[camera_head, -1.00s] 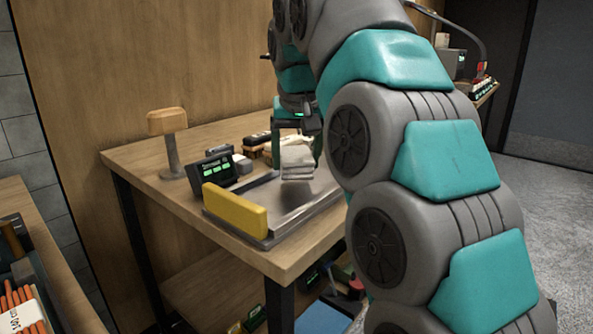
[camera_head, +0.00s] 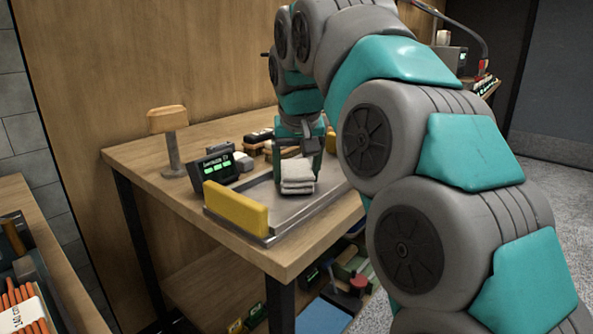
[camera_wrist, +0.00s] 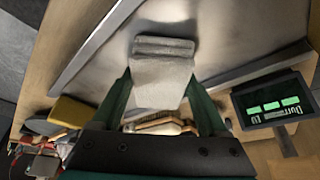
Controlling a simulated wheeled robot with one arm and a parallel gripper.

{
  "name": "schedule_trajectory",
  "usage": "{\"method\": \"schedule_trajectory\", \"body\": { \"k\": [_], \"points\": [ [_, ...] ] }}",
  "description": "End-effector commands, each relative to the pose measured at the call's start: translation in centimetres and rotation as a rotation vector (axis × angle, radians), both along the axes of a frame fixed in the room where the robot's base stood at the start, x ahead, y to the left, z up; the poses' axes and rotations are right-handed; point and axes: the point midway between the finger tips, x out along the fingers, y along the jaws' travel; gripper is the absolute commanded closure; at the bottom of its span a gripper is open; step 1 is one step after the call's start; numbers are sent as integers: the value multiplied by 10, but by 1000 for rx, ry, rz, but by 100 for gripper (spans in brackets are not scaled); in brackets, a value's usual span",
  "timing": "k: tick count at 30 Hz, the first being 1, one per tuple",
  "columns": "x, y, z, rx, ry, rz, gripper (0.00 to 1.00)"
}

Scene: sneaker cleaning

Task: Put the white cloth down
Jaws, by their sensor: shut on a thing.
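The white cloth (camera_head: 297,177) is folded into a small stack over the metal tray (camera_head: 281,222) on the wooden table. My gripper (camera_head: 301,163) reaches down from behind and is shut on the cloth. In the wrist view the cloth (camera_wrist: 161,72) sits between my gripper's two green fingers (camera_wrist: 160,88), with the grey tray surface (camera_wrist: 235,45) behind it. The cloth looks very close to the tray, but I cannot tell whether it touches.
A yellow block (camera_head: 235,209) stands at the tray's front left edge. A small display (camera_head: 214,164) with green readouts stands left of the tray. A wooden-topped post (camera_head: 168,122) is at the table's left. Brushes (camera_head: 259,138) lie behind. The tray's front is clear.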

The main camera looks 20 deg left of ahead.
Motion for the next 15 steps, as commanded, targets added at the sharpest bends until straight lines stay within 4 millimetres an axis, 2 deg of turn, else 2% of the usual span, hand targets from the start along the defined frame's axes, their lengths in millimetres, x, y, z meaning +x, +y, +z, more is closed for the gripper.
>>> {"method": "schedule_trajectory", "body": {
  "k": [7,8,14,15],
  "points": [
    [0,-1,-5,-1,1,-1,87],
    [0,0,-6,-1,1,-1,22],
    [0,-1,-6,-2,3,-1,0],
    [0,-1,-6,-3,3,-2,0]
  ]
}}
